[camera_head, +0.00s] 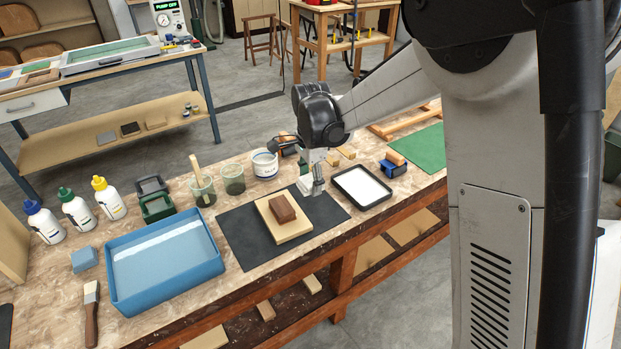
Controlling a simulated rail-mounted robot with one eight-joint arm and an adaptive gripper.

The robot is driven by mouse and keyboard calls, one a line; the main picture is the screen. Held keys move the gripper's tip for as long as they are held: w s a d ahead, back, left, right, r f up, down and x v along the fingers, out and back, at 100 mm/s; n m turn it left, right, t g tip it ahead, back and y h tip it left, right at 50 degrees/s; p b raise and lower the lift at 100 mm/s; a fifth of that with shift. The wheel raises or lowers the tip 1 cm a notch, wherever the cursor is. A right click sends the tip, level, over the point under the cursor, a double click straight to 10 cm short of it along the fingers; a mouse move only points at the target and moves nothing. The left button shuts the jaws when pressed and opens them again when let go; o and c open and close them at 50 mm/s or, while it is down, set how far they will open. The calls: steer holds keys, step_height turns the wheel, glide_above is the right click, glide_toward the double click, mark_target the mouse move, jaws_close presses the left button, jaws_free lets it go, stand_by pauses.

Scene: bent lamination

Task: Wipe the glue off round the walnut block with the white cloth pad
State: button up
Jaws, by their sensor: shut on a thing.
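The walnut block (283,208) is a dark brown piece on a pale wooden board (294,231). The board lies on a dark mat (243,240) on the workbench. My gripper (312,188) is just behind and right of the block, close to the board's far right corner. It is shut on a small whitish thing, which looks like the white cloth pad (304,185). The gripper partly hides the pad, and I cannot tell whether the pad touches the board. Glue round the block is too small to make out.
A black tray with a white inside (362,187) stands right of the mat. A blue water tub (166,262) is at left. Cups (233,181), a white pot (265,164) and bottles (108,200) stand behind. A green mat (420,148) lies at far right.

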steer(key=f, duration=0.1)
steer(key=f+b, duration=0.1)
steer(key=f, duration=0.1)
steer(key=f+b, duration=0.1)
steer(key=f, duration=0.1)
steer(key=shift+s+a+f, duration=0.15)
steer(key=shift+a+f, duration=0.1)
steer(key=shift+a, duration=0.1)
steer(key=shift+s+a+f+b, duration=0.15)
steer(key=shift+a+f+b, duration=0.15)
steer(key=shift+f, duration=0.3)
steer(key=shift+s+a+f+b, duration=0.1)
steer(key=shift+a+f+b, duration=0.05)
steer(key=shift+f+b, duration=0.35)
steer(key=w, duration=0.1)
steer(key=w+a, duration=0.1)
steer(key=w, duration=0.1)
steer(key=w+a, duration=0.1)
steer(key=shift+w+f, duration=0.1)
steer(key=shift+w, duration=0.15)
steer(key=shift+s+d+b, duration=0.2)
steer(key=shift+s+d, duration=0.15)
steer(key=shift+s, duration=0.4)
steer(key=shift+s+d+b, duration=0.25)
steer(key=shift+s+d, duration=0.05)
steer(key=shift+s, duration=0.45)
steer(key=shift+s+d+b, duration=0.2)
steer(key=shift+s+d, duration=0.15)
steer(key=shift+s, duration=0.4)
steer(key=shift+f, duration=0.3)
